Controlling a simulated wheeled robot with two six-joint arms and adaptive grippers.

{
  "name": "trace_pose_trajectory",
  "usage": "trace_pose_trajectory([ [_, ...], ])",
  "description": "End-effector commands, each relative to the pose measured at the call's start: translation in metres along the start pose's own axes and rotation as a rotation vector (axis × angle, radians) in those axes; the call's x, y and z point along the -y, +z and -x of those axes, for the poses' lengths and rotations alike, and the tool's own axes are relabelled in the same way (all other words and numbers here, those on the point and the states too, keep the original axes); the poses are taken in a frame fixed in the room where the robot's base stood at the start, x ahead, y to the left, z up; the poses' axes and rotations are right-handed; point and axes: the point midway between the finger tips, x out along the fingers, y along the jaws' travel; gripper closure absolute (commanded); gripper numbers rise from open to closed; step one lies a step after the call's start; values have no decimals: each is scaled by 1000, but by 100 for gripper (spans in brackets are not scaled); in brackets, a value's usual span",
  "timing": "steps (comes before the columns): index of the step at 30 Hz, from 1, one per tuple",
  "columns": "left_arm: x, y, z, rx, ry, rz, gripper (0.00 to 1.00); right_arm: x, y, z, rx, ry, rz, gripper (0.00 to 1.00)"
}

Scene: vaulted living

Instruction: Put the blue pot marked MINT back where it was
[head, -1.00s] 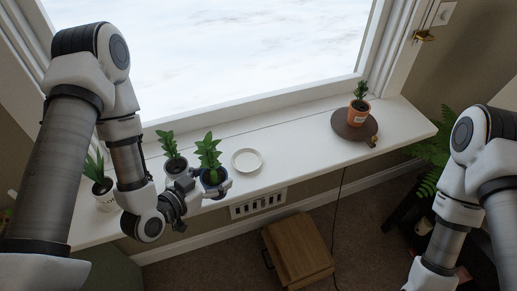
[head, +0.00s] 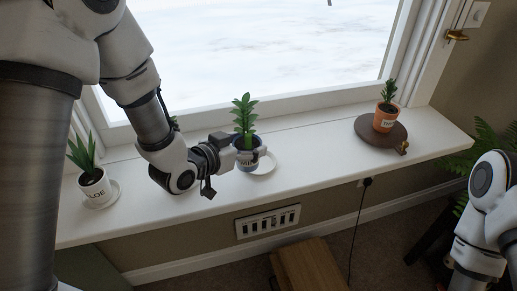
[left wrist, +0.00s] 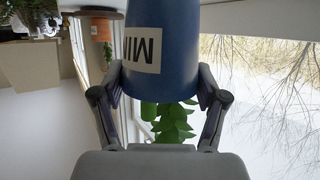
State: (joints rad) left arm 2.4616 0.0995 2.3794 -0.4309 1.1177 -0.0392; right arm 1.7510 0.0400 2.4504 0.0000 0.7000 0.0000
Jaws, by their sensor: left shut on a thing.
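The blue pot marked MINT (head: 246,162) holds a leafy green plant and is upright at the white saucer (head: 268,168) on the windowsill. It covers the saucer's left part; I cannot tell whether it touches the saucer. My left gripper (head: 250,154) is shut on the pot from the left. In the left wrist view the blue pot (left wrist: 165,40) sits between the two fingers, its label upside down and partly cut off. My right arm shows at the right edge, but its gripper is out of view.
A white ALOE pot (head: 95,188) stands on a saucer at the left of the windowsill (head: 330,165). A terracotta pot (head: 384,120) stands on a round brown board (head: 365,130) at the right. The sill between saucer and board is clear.

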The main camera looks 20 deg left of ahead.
Motion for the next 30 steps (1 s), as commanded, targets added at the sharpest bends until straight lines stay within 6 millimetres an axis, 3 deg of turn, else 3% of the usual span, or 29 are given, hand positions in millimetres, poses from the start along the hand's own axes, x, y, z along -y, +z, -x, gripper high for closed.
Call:
trace_pose_trajectory([
  [9, 7, -15, -50, -2, 0, -2, 78, 0, 0, 9, 0, 0, 0, 63],
  [17, 8, 18, -65, 1, 1, 2, 78, 0, 0, 9, 1, 0, 0, 63],
  [27, 8, 22, -67, -1, 0, 0, 78, 0, 0, 6, 1, 0, 0, 63],
  [28, 8, 22, -66, 0, 0, 0, 20, 0, 0, 6, 1, 0, 0, 63],
  [30, 8, 22, -66, 0, 0, 0, 2, 0, 0, 7, 1, 0, 0, 63],
])
